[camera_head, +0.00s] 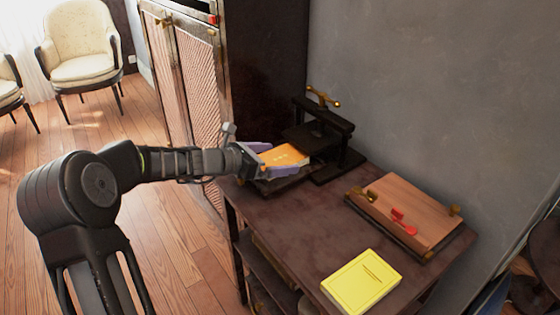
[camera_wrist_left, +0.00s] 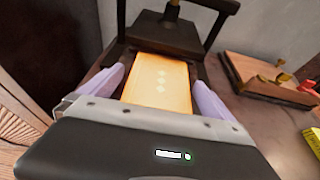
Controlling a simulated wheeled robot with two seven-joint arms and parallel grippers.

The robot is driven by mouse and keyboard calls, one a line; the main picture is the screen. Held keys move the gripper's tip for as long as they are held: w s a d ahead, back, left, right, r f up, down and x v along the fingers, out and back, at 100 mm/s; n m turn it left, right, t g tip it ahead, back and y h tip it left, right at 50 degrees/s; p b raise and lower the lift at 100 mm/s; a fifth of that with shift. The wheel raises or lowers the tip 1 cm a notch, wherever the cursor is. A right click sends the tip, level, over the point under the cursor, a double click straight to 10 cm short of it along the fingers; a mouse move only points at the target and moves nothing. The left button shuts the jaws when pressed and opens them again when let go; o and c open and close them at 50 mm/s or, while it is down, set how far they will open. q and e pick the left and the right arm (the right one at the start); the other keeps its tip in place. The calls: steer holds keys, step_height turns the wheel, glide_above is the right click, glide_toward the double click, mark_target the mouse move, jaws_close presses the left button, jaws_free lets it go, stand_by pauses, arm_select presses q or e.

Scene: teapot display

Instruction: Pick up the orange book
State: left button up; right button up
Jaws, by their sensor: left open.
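The orange book (camera_head: 284,157) lies at the back left of the dark table, on the front part of the black press. It has pale marks on its cover. My left gripper (camera_head: 272,153) is open, with its lilac fingers on either side of the book. In the left wrist view the book (camera_wrist_left: 160,85) lies between the two fingertips (camera_wrist_left: 158,88), with a narrow gap at each side. The book's near end is hidden behind the gripper body. My right gripper is in neither view.
The black press (camera_head: 322,135) with a brass handle stands just behind the book. A wooden board (camera_head: 415,205) with brass fittings and a red item lies to the right. A yellow book (camera_head: 362,283) lies near the table's front. The table middle is clear. A cabinet (camera_head: 190,90) stands at the left.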

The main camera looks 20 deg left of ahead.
arm_select(q)
steer(key=shift+c, duration=0.2)
steer(key=c, duration=1.4)
steer(key=shift+r, duration=0.25)
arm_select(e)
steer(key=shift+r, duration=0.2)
